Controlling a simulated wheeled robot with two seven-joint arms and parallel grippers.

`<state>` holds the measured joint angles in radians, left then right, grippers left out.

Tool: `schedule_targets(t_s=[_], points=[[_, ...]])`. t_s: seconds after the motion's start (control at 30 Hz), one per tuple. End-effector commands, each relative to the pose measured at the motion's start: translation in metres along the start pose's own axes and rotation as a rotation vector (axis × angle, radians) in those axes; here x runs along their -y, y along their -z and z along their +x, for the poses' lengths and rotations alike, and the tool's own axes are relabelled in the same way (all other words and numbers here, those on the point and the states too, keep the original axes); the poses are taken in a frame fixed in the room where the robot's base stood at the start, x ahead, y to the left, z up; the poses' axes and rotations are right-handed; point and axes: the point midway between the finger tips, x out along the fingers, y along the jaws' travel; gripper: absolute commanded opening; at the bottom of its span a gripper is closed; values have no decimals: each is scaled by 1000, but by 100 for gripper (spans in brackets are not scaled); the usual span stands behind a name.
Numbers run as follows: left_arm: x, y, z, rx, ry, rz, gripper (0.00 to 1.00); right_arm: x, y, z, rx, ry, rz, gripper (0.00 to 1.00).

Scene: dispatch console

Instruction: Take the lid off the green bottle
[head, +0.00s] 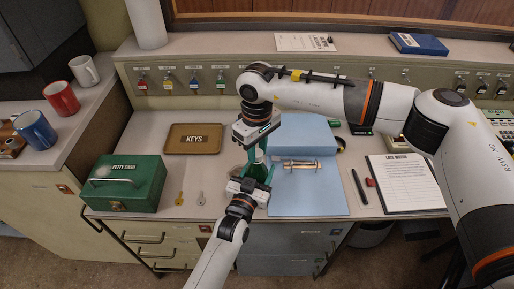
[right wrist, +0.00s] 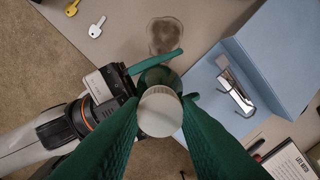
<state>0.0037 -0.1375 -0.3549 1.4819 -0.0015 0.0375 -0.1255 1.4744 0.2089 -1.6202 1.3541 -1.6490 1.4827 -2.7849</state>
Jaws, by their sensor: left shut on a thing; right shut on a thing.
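The green bottle (head: 260,172) stands upright near the desk's front edge, partly hidden by my grippers. My left gripper (head: 257,177) reaches up from the front and is shut on the bottle's body; its green fingers flank the bottle in the right wrist view. My right gripper (head: 256,152) points down from above and is shut on the white round lid (right wrist: 160,112). In the right wrist view the lid is over the bottle (right wrist: 158,78), hiding its mouth. I cannot tell whether there is a gap between lid and bottle.
Left are two keys (head: 180,198), a green cash box (head: 124,184) and a KEYS tray (head: 193,139). A clipboard (head: 408,185) lies at right.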

Motion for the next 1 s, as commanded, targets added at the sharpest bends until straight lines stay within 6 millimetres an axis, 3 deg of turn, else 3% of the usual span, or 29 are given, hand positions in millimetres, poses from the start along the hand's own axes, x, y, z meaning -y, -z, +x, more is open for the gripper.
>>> schedule_targets(t_s=[1.0], points=[[0, 0, 0, -1, 0, -1, 0, 0, 0, -22, 0, 0, 1, 0]])
